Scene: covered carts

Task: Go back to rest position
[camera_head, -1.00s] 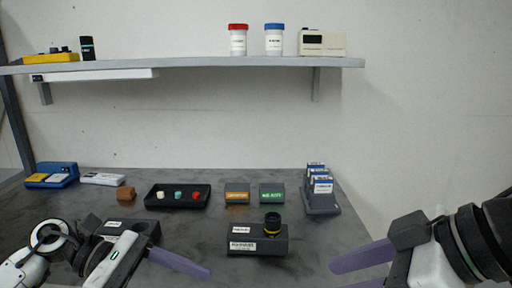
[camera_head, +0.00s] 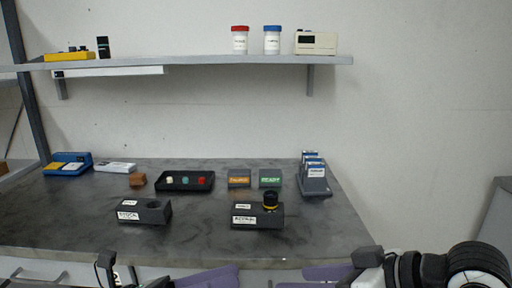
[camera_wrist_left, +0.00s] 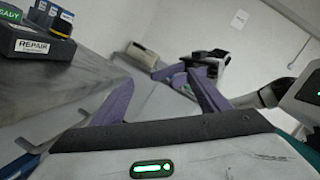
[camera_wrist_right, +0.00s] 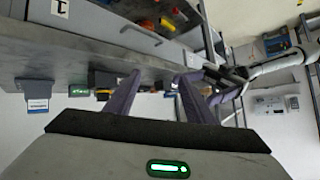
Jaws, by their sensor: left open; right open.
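My left gripper (camera_head: 212,277) shows at the bottom edge of the head view, in front of the bench, with a purple finger pointing right. In the left wrist view (camera_wrist_left: 160,80) its two purple fingers stand apart with nothing between them. My right gripper (camera_head: 325,273) is at the bottom right of the head view, also off the bench. Its fingers are spread and empty in the right wrist view (camera_wrist_right: 158,80). Both grippers are clear of the objects on the bench.
The dark bench (camera_head: 90,215) bears a black block with an empty round hole (camera_head: 145,211), a repair block (camera_head: 257,216) holding a black and yellow cylinder (camera_head: 270,201), a button tray (camera_head: 164,186) and a card rack (camera_head: 314,185). A shelf (camera_head: 200,60) hangs above.

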